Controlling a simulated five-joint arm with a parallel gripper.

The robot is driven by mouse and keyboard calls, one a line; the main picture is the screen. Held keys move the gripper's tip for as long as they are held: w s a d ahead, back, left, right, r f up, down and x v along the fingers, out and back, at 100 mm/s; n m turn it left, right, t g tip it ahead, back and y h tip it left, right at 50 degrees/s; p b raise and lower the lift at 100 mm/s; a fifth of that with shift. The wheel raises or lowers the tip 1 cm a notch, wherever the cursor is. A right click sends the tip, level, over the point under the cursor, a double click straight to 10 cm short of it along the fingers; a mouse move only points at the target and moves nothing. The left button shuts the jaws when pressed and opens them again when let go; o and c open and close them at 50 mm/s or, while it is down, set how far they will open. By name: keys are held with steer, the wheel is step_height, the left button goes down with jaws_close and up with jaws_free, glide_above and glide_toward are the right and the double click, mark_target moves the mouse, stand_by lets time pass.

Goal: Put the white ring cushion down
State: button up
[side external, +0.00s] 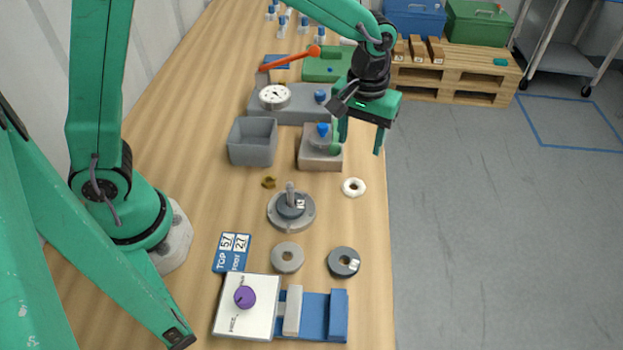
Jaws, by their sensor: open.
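The white ring cushion (354,187) lies flat on the wooden table near its right edge. My gripper (361,147) is open and empty, with its two green fingers pointing down. In the picture it is above and slightly beyond the ring, apart from it. The left finger overlaps the view of a block with a blue knob, so I cannot tell how close they are.
The block with the blue knob (309,161) and a grey open bin (253,142) stand left of my gripper. A round fixture with a post (291,208), a light grey ring (287,257) and a dark grey ring (343,262) are nearer. The table's right edge is close.

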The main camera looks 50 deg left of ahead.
steer(key=s+a+r+m+t, duration=0.2)
steer(key=s+a+r, duration=0.5)
steer(key=a+r, duration=0.2)
steer(key=s+a+r+m+t, duration=0.2)
steer(key=s+a, duration=0.4)
steer(key=s, duration=0.5)
steer(key=shift+a+r+m+t, duration=0.3)
steer(key=shift+r+t, duration=0.3)
steer(key=shift+t, duration=0.2)
stand_by(0.5)
